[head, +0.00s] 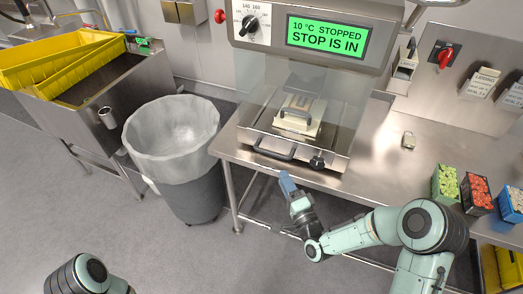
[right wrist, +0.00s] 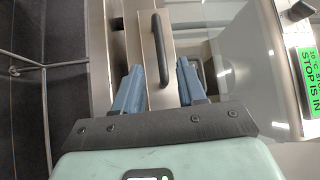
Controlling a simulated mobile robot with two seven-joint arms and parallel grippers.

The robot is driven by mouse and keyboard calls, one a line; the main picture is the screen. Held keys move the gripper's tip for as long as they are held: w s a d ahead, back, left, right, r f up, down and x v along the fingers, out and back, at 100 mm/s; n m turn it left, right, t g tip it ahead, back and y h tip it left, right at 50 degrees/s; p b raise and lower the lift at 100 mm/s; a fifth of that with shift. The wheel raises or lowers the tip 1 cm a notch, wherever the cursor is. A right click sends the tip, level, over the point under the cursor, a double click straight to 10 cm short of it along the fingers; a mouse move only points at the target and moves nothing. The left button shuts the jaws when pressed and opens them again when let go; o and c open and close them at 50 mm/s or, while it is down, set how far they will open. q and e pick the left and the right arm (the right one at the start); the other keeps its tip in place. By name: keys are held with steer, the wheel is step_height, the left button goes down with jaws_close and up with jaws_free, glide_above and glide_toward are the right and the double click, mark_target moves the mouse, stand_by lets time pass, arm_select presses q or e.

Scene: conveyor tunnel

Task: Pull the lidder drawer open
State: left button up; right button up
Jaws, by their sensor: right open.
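The lidder (head: 305,40) stands on the steel table, with a clear guard below its green display reading "10 °C STOPPED, STOP IS IN". Its drawer (head: 318,167) shows at the front under the guard and looks shut. The black drawer handle (head: 275,150) is on the drawer's front left. My right gripper (head: 287,184) is below and in front of this handle, empty. In the right wrist view its two blue fingers (right wrist: 159,82) are apart, with the handle (right wrist: 160,50) lined up between them. I cannot tell whether they touch it. My left gripper is out of view.
A black knob (head: 317,162) sits right of the handle. A lined waste bin (head: 172,140) stands left of the table. Floor in front is clear.

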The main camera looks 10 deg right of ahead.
mark_target(270, 153)
steer(key=x, duration=1.1)
steer(key=shift+w+a, duration=0.1)
steer(key=shift+w, duration=0.3)
jaws_close()
